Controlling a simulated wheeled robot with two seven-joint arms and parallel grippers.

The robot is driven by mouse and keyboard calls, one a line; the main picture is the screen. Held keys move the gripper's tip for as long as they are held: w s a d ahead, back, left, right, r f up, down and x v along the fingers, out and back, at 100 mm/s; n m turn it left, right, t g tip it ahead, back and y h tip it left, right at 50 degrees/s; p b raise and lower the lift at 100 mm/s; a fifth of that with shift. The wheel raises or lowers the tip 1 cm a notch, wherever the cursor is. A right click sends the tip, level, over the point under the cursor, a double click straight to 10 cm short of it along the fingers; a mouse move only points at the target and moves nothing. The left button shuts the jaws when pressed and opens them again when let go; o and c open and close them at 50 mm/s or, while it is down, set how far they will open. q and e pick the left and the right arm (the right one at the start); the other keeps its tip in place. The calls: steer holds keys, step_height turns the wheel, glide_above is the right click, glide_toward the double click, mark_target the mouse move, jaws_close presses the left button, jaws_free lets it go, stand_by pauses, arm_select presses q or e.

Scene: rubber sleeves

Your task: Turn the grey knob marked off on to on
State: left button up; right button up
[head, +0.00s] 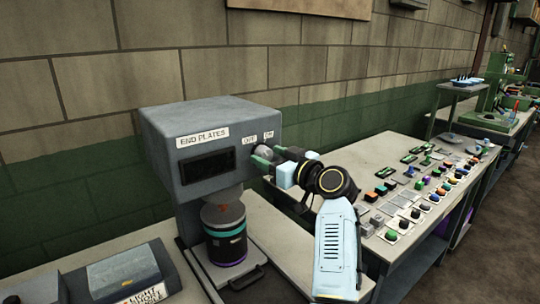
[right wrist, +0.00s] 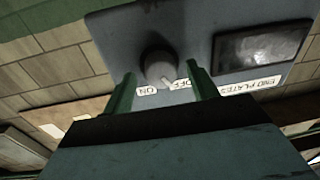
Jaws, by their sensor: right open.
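The grey knob (right wrist: 158,66) sits on the front of a grey machine head, beside a dark window and an "END PLATES" label. In the head view the knob (head: 266,151) is partly hidden by my gripper. The labels "OFF" (right wrist: 181,84) and "ON" (right wrist: 147,91) are by its rim. A pale pointer mark on the knob points between them, nearer "OFF". My right gripper (right wrist: 160,88) is open, its green fingers on either side of the knob in the wrist view. I cannot tell whether they touch it. It also shows in the head view (head: 261,156). My left gripper is not in view.
The machine head (head: 165,130) stands on a bench, with a dark banded cylinder (head: 225,240) below it. A table (head: 372,150) with many coloured buttons is at right. A grey box (head: 125,272) is at front left. A brick wall is behind.

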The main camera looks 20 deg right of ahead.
steer(key=shift+w+a, duration=0.1)
steer(key=shift+w, duration=0.1)
steer(key=c, duration=1)
steer(key=shift+m, duration=0.4)
steer(key=m+p, duration=0.2)
steer(key=m, duration=0.3)
steer(key=m+p, duration=0.1)
steer(key=m, duration=0.2)
steer(key=m+t+p, duration=0.1)
steer(key=m+p, duration=0.1)
steer(key=m, duration=0.1)
steer(key=shift+f+m+p, duration=0.2)
steer(key=shift+m+p, duration=0.1)
steer(key=shift+h, duration=0.3)
